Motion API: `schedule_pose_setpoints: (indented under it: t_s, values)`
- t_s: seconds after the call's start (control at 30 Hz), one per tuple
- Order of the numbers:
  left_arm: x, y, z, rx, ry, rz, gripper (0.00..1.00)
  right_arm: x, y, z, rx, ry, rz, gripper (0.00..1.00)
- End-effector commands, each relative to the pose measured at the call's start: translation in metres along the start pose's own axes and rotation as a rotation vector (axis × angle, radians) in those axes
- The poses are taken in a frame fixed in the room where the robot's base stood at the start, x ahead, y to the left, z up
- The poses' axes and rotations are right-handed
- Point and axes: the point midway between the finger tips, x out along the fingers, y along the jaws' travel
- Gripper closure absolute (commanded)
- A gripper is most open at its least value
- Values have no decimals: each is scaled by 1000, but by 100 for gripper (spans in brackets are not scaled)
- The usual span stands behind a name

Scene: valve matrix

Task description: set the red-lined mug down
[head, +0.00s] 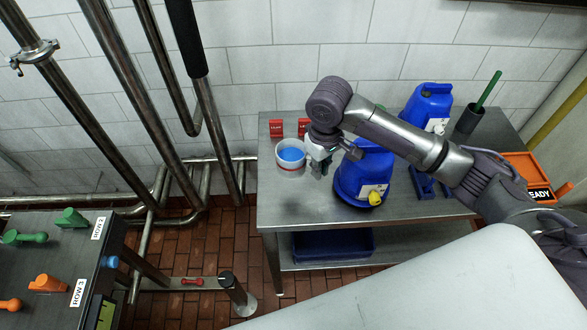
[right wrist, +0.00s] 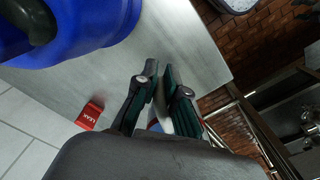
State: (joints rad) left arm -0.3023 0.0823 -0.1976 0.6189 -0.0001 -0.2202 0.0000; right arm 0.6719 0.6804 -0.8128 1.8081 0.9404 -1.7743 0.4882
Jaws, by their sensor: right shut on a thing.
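The red-lined mug (head: 288,169) is white with a thin red line around it and blue inside. It is upright over the left end of the steel table (head: 415,206); I cannot tell whether its base touches the top. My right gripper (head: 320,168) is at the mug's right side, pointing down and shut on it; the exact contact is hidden. In the right wrist view the fingers (right wrist: 161,75) are nearly together, with a white and blue bit of the mug (right wrist: 155,127) low between them. My left gripper is not in view.
A blue jug (head: 362,172) with a yellow cap stands right of the gripper, close to it. Red LEAK tags (head: 276,128) stand behind the mug. Another blue jug (head: 428,104), a dark cup (head: 468,119) and an orange READY tray (head: 528,172) are farther right. The front-left tabletop is bare.

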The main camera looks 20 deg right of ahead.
Motion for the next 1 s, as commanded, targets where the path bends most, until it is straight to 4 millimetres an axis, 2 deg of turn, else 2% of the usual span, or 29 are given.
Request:
schedule_pose_setpoints:
  t_s: [0.23, 0.43, 0.6, 0.73, 1.0]
  values:
    - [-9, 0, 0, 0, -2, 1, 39, 44, 1, 2, 0, -6, 1, 100]
    - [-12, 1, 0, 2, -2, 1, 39, 64, 1, 1, -1, -4, 1, 100]
    - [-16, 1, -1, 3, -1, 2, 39, 88, 0, 2, 0, -4, 0, 100]
    - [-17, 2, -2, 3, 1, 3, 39, 97, 1, 2, -1, -1, 2, 100]
    - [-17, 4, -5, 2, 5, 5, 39, 98, 1, 2, -1, -1, 1, 100]
